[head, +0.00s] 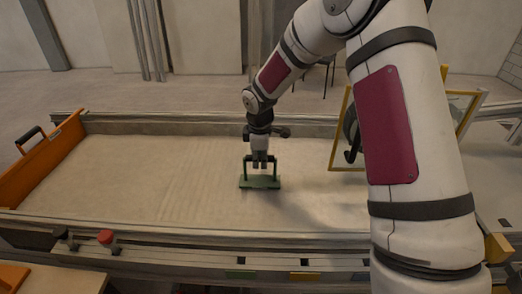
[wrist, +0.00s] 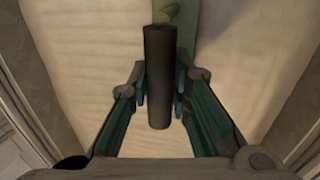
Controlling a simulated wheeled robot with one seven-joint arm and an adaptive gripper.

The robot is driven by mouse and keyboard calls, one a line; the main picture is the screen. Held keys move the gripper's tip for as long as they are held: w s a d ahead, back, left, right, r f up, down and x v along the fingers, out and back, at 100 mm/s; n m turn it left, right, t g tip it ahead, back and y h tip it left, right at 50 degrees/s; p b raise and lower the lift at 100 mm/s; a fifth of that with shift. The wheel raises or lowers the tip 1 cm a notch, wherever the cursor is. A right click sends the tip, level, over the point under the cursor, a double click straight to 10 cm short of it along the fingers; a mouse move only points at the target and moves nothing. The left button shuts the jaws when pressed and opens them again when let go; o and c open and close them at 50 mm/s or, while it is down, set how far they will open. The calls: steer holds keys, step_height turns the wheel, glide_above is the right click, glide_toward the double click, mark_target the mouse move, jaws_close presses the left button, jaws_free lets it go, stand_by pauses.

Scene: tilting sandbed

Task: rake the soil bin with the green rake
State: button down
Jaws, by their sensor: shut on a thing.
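The green rake (head: 260,182) stands upright on the sand in the middle of the soil bin (head: 200,234), its wide head at sand level. My gripper (head: 260,160) is above the rake head and shut on the rake's handle. In the wrist view my gripper (wrist: 160,90) has its two fingers on either side of the dark handle (wrist: 160,70), and part of the green rake head (wrist: 198,20) shows beyond it. The sand (head: 130,170) is pale, with faint parallel lines left of the rake. Whether the rake's teeth are in the sand is hidden.
An orange end board (head: 40,165) with a black handle closes the bin's left end. A red knob (head: 105,237) sits on the front rail. A yellow-framed panel (head: 338,130) stands at the right behind my arm. The sand left of the rake is clear.

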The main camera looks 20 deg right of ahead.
steer(key=s+a+p, duration=0.4)
steer(key=s, duration=0.8)
step_height(320, 180, up, 12)
steer(key=p, duration=0.5)
steer(key=shift+w+f+p, duration=0.2)
steer(key=shift+p, duration=0.1)
steer(key=shift+d, duration=0.1)
stand_by(0.4)
step_height(320, 180, up, 4)
steer(key=shift+p, duration=0.7)
